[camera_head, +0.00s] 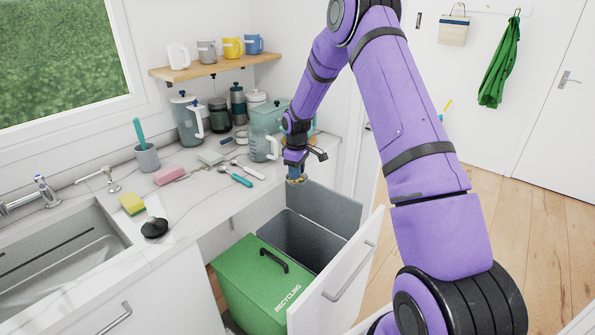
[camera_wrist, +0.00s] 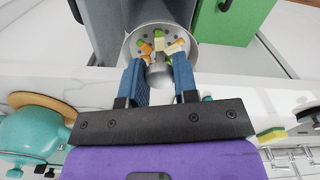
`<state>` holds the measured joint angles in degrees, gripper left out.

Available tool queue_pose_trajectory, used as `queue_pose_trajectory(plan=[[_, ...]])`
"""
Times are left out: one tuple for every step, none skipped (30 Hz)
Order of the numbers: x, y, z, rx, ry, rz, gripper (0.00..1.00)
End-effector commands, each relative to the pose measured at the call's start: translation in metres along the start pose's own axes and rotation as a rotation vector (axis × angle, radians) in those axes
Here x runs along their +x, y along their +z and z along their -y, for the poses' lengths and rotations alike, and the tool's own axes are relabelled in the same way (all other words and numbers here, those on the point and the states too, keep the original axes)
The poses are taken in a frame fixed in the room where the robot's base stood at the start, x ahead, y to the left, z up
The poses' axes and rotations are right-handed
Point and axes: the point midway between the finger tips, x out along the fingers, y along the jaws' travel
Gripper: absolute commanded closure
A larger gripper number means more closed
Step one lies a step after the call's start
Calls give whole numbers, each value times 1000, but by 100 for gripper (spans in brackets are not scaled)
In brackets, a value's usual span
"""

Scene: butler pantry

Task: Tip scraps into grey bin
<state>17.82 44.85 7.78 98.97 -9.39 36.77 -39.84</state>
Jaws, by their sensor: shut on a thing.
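My gripper (camera_head: 296,172) is shut on a round metal strainer with holes (camera_wrist: 134,52), its blue fingers on either side of the strainer's grey central post (camera_wrist: 160,74). Several food scraps (camera_wrist: 163,44), orange, green and pale, lie in the strainer. In the head view, the fingers hide most of the strainer. The open grey bin (camera_head: 300,238) stands in the pulled-out drawer, below and near my gripper. The grey bin also shows beside the strainer in the wrist view (camera_wrist: 112,28). I cannot tell whether the strainer is fully over its opening.
The green recycling bin (camera_head: 262,285), lid closed, stands in front of the grey bin. The drawer front (camera_head: 345,275) juts out to the right. The sink (camera_head: 55,250) is left.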

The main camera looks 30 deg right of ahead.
Motion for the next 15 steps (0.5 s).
queue_pose_trajectory(plan=[[2,1,-1,-11,3,-3,96],[3,1,-1,-16,8,-6,96],[3,2,-1,-19,16,-11,96],[4,2,0,-20,24,-14,96],[5,2,1,-21,35,-20,96],[5,2,2,-21,52,-29,96],[6,2,2,-21,66,-36,96],[7,3,3,-20,81,-45,96],[8,4,4,-21,102,-59,96],[10,4,6,-22,119,-67,96],[11,4,6,-20,138,-76,96],[12,4,8,-20,160,-89,96],[13,5,8,-20,178,-99,96],[14,6,9,-21,195,-110,96],[16,6,10,-21,218,-122,96]])
